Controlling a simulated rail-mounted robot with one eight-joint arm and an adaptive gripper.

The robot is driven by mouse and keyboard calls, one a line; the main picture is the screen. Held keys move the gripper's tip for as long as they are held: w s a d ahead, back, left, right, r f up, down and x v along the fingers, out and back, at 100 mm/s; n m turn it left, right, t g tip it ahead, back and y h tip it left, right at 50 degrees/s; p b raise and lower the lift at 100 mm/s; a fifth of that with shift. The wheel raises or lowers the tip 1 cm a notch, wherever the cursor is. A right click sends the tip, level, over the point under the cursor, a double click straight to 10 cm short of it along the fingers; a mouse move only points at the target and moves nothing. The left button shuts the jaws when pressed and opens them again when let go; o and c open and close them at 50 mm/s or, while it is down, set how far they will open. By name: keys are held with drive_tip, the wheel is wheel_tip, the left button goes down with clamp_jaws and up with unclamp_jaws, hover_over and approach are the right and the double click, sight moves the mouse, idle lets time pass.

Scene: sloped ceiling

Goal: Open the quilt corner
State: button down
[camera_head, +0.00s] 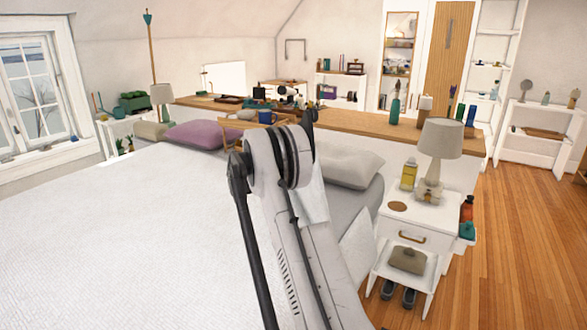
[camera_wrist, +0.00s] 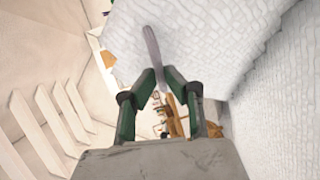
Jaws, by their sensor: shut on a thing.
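The white textured quilt (camera_head: 120,245) covers the bed in the head view, and a pale flap (camera_head: 358,248) hangs at the bed's right side near the nightstand. In the wrist view the quilt (camera_wrist: 215,40) fills the top and right. My gripper (camera_wrist: 160,78) has its two dark green fingers leaning inward at the quilt's lower edge, shut on it. A thin greyish strip (camera_wrist: 153,48) shows just beyond the fingertips; I cannot tell whether it is a fold of the quilt. My arm hides the gripper in the head view.
A white nightstand (camera_head: 385,238) with a lamp (camera_head: 440,140) and a yellow bottle (camera_head: 408,176) stands right of the bed. A grey pillow (camera_head: 350,167) and a purple pillow (camera_head: 205,134) lie at the bed's head. A wooden-topped ledge (camera_head: 360,124) runs behind. Open floor (camera_head: 525,240) lies right.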

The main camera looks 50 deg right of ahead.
drive_tip(key=shift+w+a+f+n+g+h+b, duration=0.15)
drive_tip(key=shift+w+a+f+h+b, duration=0.3)
drive_tip(key=shift+w+a+f+b, duration=1.35)
drive_tip(key=shift+w+a+f+n+g+h+b, duration=0.15)
drive_tip(key=shift+w+a+f+h+b, duration=0.5)
drive_tip(key=shift+a+f, duration=2.05)
drive_tip(key=shift+w+a+f+n+g+h+b, duration=0.1)
drive_tip(key=shift+w+a+f+n+h+b, duration=0.1)
drive_tip(key=shift+w+a+f+b, duration=1.7)
drive_tip(key=shift+s+a+f+p, duration=0.15)
drive_tip(key=shift+a+f+p, duration=0.2)
drive_tip(key=shift+f+p, duration=0.15)
drive_tip(key=c, duration=2.2)
unclamp_jaws()
drive_tip(key=o, duration=0.4)
drive_tip(key=shift+s+d+r, duration=0.1)
drive_tip(key=shift+s+d, duration=0.1)
drive_tip(key=shift+d, duration=0.4)
drive_tip(key=shift+w+a+r, duration=0.1)
drive_tip(key=shift+w+a, duration=0.15)
drive_tip(key=shift+a, duration=0.3)
hover_over(230, 225)
drive_tip(key=shift+d+f, duration=0.1)
drive_tip(key=shift+f, duration=0.2)
